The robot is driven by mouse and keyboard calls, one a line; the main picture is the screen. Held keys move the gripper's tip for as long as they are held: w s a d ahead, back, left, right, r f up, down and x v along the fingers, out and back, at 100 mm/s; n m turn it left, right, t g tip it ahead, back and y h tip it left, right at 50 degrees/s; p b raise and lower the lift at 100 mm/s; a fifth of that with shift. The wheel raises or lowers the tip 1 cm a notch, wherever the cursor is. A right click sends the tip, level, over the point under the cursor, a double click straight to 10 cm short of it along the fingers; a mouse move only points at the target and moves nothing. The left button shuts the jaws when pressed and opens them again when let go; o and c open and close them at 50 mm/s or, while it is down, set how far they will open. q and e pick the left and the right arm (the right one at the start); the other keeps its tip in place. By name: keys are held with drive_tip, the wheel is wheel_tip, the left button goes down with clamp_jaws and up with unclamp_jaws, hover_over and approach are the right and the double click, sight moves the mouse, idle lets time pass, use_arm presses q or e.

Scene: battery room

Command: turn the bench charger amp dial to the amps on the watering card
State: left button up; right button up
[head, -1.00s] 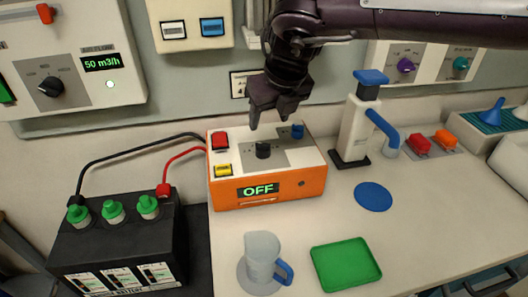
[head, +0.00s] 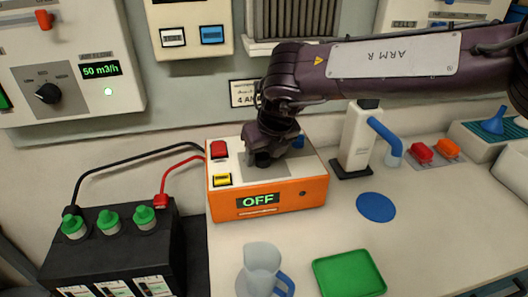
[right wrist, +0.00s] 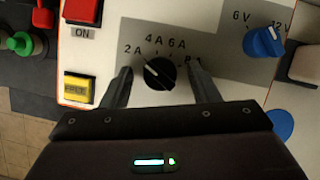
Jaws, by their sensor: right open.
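The orange and white bench charger (head: 225,205) stands on the bench, its display (head: 258,201) reading OFF. Its black amp dial (right wrist: 160,74) shows in the right wrist view, with marks 2 A, 4 A, 6 A and a partly covered 8 A. The dial's white line points up-left, near 2 A. My right gripper (head: 263,157) is down at the dial and hides most of it in the head view. In the right wrist view its open fingers (right wrist: 160,80) stand either side of the dial, with gaps. The card (head: 242,92) on the wall reads "4 A", partly hidden by my arm.
A blue 6 V/12 V knob (right wrist: 263,42), red ON button (right wrist: 83,12) and yellow button (right wrist: 78,88) are close by on the charger. A black battery (head: 110,250) with red and black leads stands left. A jug (head: 261,262) and green tray (head: 348,273) stand in front.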

drive_tip(key=c, duration=1)
drive_tip(key=shift+o, duration=0.2)
drive_tip(key=shift+a+m, duration=0.1)
drive_tip(key=shift+m, duration=0.2)
drive_tip(key=m+h, duration=0.1)
drive_tip(key=m, duration=0.1)
drive_tip(key=shift+m+p, duration=0.4)
drive_tip(key=shift+a+m+h+p, duration=0.15)
drive_tip(key=shift+m+h+p, duration=0.65)
drive_tip(key=shift+m, duration=1.4)
drive_tip(key=shift+h, duration=0.3)
drive_tip(key=o, duration=1)
drive_tip(key=shift+c, duration=0.2)
